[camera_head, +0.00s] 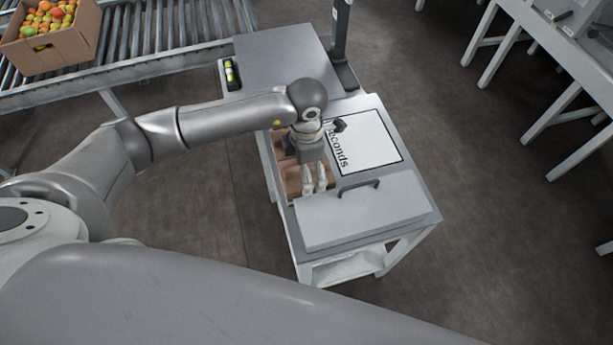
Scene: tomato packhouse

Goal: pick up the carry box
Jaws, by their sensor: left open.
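My left gripper (314,189) points down over the near left part of a grey bench (425,214), with its fingers apart and nothing seen between them. Below and beside the fingers is a brown, cardboard-like box (291,178) set in an opening of the bench; the gripper and wrist hide much of it. I cannot tell whether the fingers touch it. Another open cardboard box (62,50), full of red, orange and green tomatoes, stands at the top left. I cannot tell by sight which is the carry box. My right gripper is not in view.
A white panel (368,150) lettered "seconds" and a grey lid with a dark handle (358,190) lie right of the gripper. A dark post (341,45) stands at the bench's back. A roller conveyor (150,40) runs at upper left. White tables (560,60) stand at right; floor between is clear.

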